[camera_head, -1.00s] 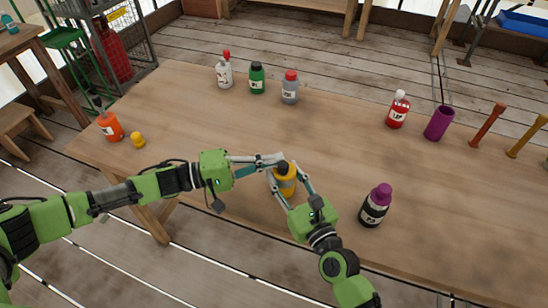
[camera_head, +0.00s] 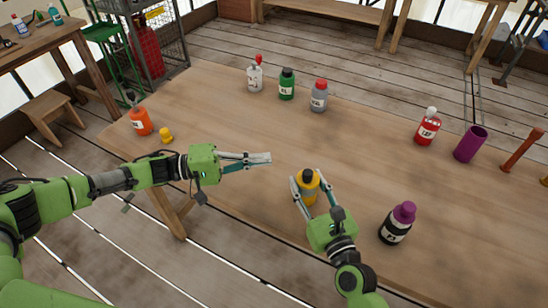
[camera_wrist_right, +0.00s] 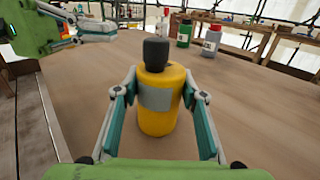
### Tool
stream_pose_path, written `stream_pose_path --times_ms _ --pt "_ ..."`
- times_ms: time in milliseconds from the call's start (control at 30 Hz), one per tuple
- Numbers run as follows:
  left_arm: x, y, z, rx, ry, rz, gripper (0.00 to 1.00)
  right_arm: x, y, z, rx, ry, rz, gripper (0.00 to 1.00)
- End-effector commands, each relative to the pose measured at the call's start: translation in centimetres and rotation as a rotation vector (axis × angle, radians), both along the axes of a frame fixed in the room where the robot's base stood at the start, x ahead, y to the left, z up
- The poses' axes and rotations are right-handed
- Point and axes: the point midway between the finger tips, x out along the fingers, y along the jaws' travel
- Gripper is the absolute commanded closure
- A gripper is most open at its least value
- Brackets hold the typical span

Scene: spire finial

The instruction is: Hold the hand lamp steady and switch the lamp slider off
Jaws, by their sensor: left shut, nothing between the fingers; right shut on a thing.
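The hand lamp (camera_head: 307,190), a yellow cylinder with a black top, stands upright on the table. It also shows in the right wrist view (camera_wrist_right: 158,115), with a grey band around its upper body. My right gripper (camera_head: 308,187) is shut on the lamp from both sides; its two fingers show in the right wrist view (camera_wrist_right: 157,95). My left gripper (camera_head: 268,159) is shut and empty, to the left of the lamp and apart from it. I cannot make out the slider or its position.
A black bottle with a purple cap (camera_head: 397,223) stands right of the lamp near the front edge. White (camera_head: 255,78), green (camera_head: 287,86) and grey (camera_head: 319,98) bottles stand behind. A red bottle (camera_head: 427,130) and purple cup (camera_head: 470,145) are at right. The table (camera_head: 360,150) between is clear.

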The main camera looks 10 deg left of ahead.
Motion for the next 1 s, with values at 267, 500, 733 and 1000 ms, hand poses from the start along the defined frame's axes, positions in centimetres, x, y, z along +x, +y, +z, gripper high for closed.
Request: stream_pose_path --times_ms 267,500,733,1000 --pt "-0.1 0.2 0.0 0.000 0.000 0.000 1.00 0.0 0.0 0.0 0.000 0.001 0.000 0.86" --pt "-0.1 0.2 0.0 0.000 0.000 0.000 1.00 0.0 0.0 0.0 0.000 0.001 0.000 0.42" --pt "-0.1 0.1 0.0 0.000 0.000 0.000 1.00 0.0 0.0 0.0 0.000 0.001 0.000 0.42" --pt "-0.1 0.1 0.0 0.000 0.000 0.000 1.00 -1.6 -0.9 -0.2 -0.003 0.003 0.001 0.42"
